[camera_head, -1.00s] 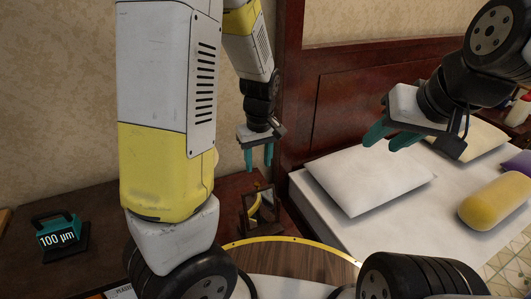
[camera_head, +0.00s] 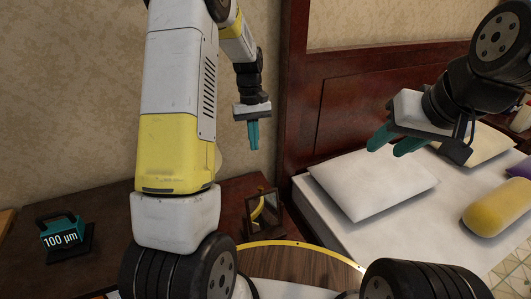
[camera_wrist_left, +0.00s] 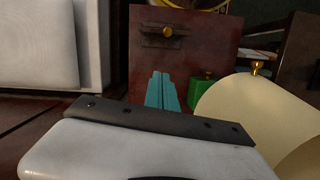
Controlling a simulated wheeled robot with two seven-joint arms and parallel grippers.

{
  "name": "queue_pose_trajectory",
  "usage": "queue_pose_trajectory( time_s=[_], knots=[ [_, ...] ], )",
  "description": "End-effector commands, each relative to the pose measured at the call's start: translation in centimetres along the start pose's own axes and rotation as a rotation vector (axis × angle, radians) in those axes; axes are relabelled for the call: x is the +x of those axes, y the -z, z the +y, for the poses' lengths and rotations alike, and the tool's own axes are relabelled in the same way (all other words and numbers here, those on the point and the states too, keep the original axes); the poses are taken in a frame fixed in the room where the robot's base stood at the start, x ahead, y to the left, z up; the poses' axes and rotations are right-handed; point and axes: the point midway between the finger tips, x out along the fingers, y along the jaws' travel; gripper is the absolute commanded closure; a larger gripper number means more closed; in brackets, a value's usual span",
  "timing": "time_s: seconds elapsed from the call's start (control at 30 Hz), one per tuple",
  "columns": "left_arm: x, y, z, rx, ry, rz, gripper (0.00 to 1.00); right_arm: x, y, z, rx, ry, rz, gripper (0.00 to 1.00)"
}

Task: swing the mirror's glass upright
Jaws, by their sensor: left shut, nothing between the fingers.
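The mirror (camera_head: 264,212) is a small dark-framed piece on the dark wooden table, below my left gripper in the head view. Its glass shows a yellow curved shape; I cannot tell its exact tilt. My left gripper (camera_head: 253,147) points down above the mirror, apart from it, with its teal fingers together and empty. The fingers also show in the left wrist view (camera_wrist_left: 165,92), where I cannot make out the mirror for sure. My right gripper (camera_head: 393,148) hangs over the bed with its fingers apart and nothing between them.
A bed with a white pillow (camera_head: 372,183) and a yellow bolster (camera_head: 497,207) lies at right, beside a dark wooden headboard (camera_head: 350,105). A teal device reading "100 µm" (camera_head: 62,234) sits on the table (camera_head: 110,215) at left. The left wrist view shows a cream rounded shape (camera_wrist_left: 258,112).

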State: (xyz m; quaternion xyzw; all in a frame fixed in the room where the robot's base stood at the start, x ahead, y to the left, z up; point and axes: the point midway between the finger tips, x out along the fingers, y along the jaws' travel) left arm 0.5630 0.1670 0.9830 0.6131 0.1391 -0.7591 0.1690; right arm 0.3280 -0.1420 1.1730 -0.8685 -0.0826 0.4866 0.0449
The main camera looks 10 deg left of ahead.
Motion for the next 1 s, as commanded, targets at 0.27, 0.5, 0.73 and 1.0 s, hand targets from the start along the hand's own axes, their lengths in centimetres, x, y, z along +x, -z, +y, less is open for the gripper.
queue_pose_trajectory(
  time_s=[0.27, 0.5, 0.73, 1.0],
  knots=[
    [4.8, -0.1, -0.1, 0.0, 0.003, -0.004, 1.0, 0.0, 0.0, 0.0, 0.0, 0.0, 0.0, 0.62],
    [9.9, -0.1, -0.1, -0.001, 0.003, -0.002, 1.0, 0.0, 0.0, 0.0, 0.0, 0.0, 0.0, 0.62],
    [10.4, -3.2, 0.0, 0.0, 0.001, 0.002, 1.0, 0.0, 0.0, 0.0, 0.0, 0.0, 0.0, 0.62],
    [10.6, -4.0, 0.0, -0.001, 0.001, 0.001, 1.0, 0.0, 0.0, 0.0, 0.0, 0.0, 0.0, 0.62]
  ],
)
